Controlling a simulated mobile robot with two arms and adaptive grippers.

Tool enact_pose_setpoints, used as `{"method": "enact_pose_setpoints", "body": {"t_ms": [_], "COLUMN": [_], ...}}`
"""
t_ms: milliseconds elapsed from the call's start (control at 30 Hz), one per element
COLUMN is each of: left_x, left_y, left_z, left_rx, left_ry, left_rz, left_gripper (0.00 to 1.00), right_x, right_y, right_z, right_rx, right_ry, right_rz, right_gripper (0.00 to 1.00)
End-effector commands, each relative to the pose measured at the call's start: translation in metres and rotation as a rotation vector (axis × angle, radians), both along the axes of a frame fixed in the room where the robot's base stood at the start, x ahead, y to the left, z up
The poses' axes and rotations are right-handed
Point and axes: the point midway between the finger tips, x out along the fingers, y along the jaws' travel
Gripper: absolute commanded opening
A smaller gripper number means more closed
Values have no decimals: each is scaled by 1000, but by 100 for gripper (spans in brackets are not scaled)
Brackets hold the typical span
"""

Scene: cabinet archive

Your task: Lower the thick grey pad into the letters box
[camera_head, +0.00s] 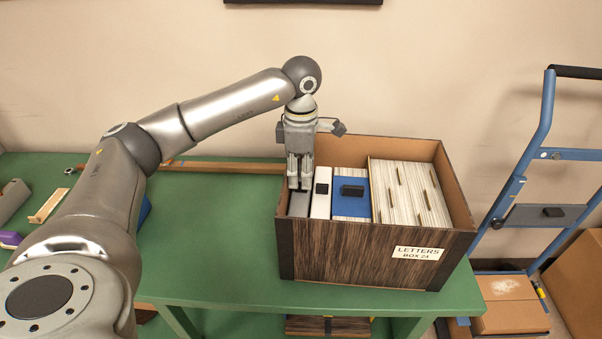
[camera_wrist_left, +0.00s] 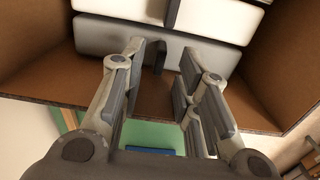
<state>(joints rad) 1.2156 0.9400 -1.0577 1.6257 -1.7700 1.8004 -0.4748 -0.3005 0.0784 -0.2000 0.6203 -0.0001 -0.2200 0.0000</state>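The letters box (camera_head: 360,252), wood-grained with a "LETTERS BOX 24" label, stands on the green table. The thick grey pad (camera_head: 299,209) is inside it, at the left end beside a white block. It also shows in the left wrist view (camera_wrist_left: 95,35), with a dark tab (camera_wrist_left: 158,58) on top. My left gripper (camera_head: 299,186) points down just above the pad. In the wrist view its fingers (camera_wrist_left: 160,88) are spread wide, with the tab between them and a gap on each side. The pad's lower part is hidden in the box. My right gripper is out of view.
A white block (camera_head: 321,194), a blue block (camera_head: 351,199) and cream files (camera_head: 407,195) fill the rest of the box. A blue hand truck (camera_head: 530,155) stands at the right.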

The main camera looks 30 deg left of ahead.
Motion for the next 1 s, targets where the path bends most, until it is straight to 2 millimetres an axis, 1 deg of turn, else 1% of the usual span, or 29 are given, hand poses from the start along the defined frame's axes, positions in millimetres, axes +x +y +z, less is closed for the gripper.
{"method": "enact_pose_setpoints", "body": {"t_ms": [33, 600, 1000], "left_x": [0, 0, 0], "left_y": [0, 0, 0], "left_z": [7, 46, 48], "left_rx": [0, 0, 0], "left_ry": [0, -1, -1], "left_rz": [0, 0, 0], "left_gripper": [30, 30, 30], "right_x": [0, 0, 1], "right_y": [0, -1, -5], "right_z": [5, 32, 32], "right_rx": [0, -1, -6], "right_ry": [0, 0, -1], "right_rz": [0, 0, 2], "right_gripper": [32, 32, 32]}}
